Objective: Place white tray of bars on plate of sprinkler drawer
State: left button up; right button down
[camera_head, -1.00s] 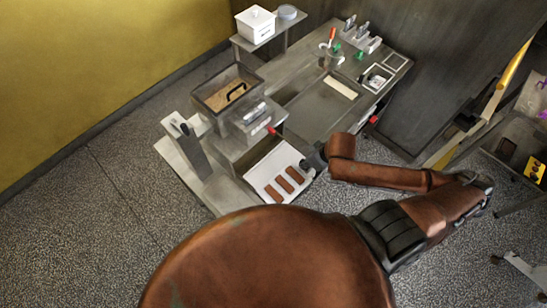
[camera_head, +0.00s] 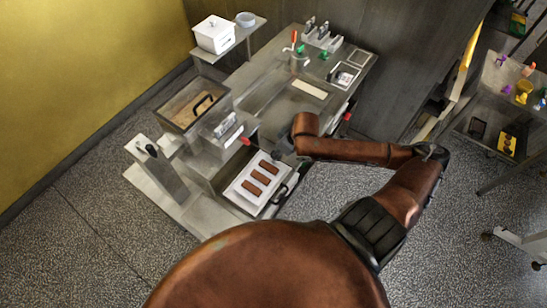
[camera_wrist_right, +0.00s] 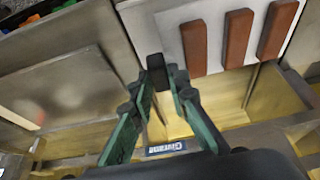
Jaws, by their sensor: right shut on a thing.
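The white tray (camera_head: 240,195) carries three brown bars side by side, in front of the machine in the head view. In the right wrist view the white tray (camera_wrist_right: 170,40) is at the top. My right gripper (camera_head: 283,153) is shut on its edge; the fingertips (camera_wrist_right: 168,78) close on a dark piece there that hides the exact contact. A dark handle (camera_head: 283,192), apparently of the sprinkler drawer, shows just right of the tray. The drawer's plate is mostly hidden by the tray; whether they touch I cannot tell. My left gripper is not in view.
The machine has a brown-filled hopper (camera_head: 192,106) and a red knob (camera_head: 245,140) just behind the tray. Open floor lies right of the machine.

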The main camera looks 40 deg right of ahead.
jog(key=w+f, duration=0.2)
jog(key=f, duration=0.1)
jog(key=w+f, duration=0.1)
jog(key=shift+w+d+f, duration=0.15)
jog(key=shift+d+f, duration=0.05)
jog(key=shift+d, duration=0.15)
notch_tip(320, 180, down, 3)
jog(key=shift+w+f+p, duration=0.1)
jog(key=shift+f+p, duration=0.05)
jog(key=shift+p, duration=0.2)
jog(key=c, duration=1.8)
grip_release()
jog(key=shift+c, duration=0.2)
jog(key=v, duration=1.2)
